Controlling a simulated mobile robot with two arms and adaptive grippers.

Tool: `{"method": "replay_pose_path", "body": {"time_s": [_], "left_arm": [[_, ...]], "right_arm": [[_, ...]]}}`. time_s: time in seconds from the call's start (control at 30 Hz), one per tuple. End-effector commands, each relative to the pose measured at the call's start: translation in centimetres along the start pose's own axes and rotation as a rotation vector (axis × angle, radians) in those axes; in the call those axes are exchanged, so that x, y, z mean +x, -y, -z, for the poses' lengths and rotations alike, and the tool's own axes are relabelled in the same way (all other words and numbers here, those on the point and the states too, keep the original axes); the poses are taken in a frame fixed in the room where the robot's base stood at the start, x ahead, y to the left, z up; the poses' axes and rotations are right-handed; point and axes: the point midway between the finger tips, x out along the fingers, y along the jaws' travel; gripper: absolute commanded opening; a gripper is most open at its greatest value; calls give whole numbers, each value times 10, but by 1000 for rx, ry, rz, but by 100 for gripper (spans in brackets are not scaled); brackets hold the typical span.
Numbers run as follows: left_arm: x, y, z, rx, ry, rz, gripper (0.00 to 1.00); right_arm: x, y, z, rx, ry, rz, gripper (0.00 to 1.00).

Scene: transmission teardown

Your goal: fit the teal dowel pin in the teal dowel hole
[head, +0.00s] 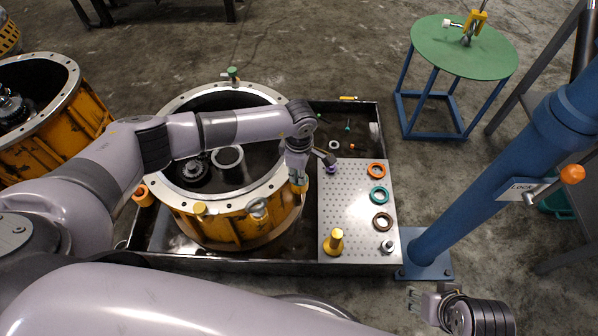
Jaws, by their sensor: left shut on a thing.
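My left gripper (299,184) points down at the right rim of the orange-and-black round housing (240,228). It is shut on a small part, mostly hidden by the fingers; a yellow patch shows there, and I cannot tell the part's colour. I cannot make out the teal dowel hole. A thin pin-like piece with a teal-green end (347,124) shows in the dark tray behind the plate, too small to identify. My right gripper (416,299) is at the lower right, apart from everything, and looks open and empty.
A perforated plate (340,205) carries an orange ring (376,171), a teal ring (379,195), a brown ring (381,222) and a yellow post (335,242). A blue column (470,205) stands right of the tray (215,262). A green round table (440,50) stands behind.

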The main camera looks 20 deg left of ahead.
Motion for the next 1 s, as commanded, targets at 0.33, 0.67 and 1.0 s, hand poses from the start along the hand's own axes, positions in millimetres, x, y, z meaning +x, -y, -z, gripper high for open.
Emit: {"method": "replay_pose_path", "body": {"time_s": [0.33, 0.67, 1.0], "left_arm": [[2, 0, 0, 0, 0, 0, 0], [2, 0, 0, 0, 0, 0, 0], [3, 1, 0, 0, 0, 2, 33]], "right_arm": [[-9, 0, -1, 2, -5, 0, 40], [-8, 0, 0, 2, -5, -1, 40], [-8, -1, 2, 2, -10, -2, 40]]}}
